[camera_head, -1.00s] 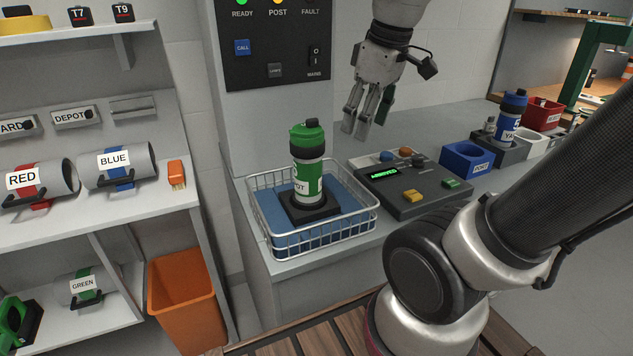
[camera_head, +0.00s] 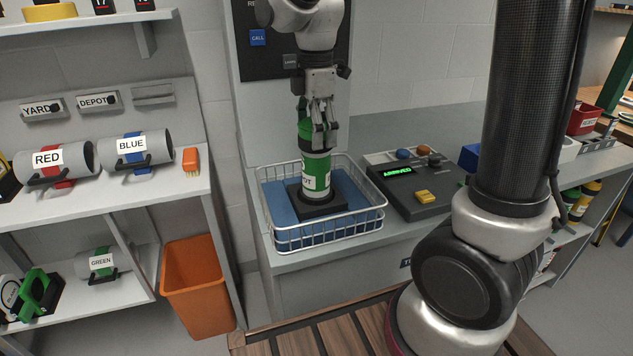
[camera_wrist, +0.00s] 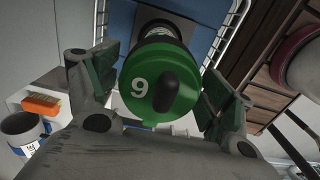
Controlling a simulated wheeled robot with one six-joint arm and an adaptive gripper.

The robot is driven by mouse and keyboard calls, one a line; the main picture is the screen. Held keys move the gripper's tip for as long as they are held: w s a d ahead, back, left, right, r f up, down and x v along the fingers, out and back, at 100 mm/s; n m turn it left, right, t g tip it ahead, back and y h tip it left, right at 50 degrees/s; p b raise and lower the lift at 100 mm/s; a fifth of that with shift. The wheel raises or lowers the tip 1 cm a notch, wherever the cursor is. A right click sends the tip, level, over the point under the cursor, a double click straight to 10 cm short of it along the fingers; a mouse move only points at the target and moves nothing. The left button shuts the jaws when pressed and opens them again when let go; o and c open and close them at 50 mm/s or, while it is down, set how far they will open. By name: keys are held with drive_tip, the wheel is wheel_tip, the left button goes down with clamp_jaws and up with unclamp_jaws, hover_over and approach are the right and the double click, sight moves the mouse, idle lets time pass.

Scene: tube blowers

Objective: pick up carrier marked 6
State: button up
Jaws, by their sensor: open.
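A carrier (camera_head: 316,178) with a green cap, a green band and a white label ending in "OT" stands upright in a black base (camera_head: 322,205) inside the wire basket (camera_head: 375,222). In the wrist view its green cap (camera_wrist: 160,82) carries a white digit that reads as 9 at this angle; it could be a 6 turned over. My gripper (camera_head: 318,138) is above the carrier, with its fingers down around the cap. In the wrist view my gripper (camera_wrist: 160,95) is open, one finger on each side of the cap, with gaps showing.
A control panel (camera_head: 412,195) with a green "ARRIVED" display sits right of the basket. Left are shelves with RED (camera_head: 48,160) and BLUE (camera_head: 130,147) carriers and an orange bin (camera_head: 197,290). The wall column (camera_head: 275,110) stands close behind.

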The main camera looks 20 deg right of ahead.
drive_tip(key=shift+f, duration=0.6)
drive_tip(key=c, duration=1.3)
drive_tip(key=shift+r, duration=0.1)
drive_tip(key=shift+c, duration=0.2)
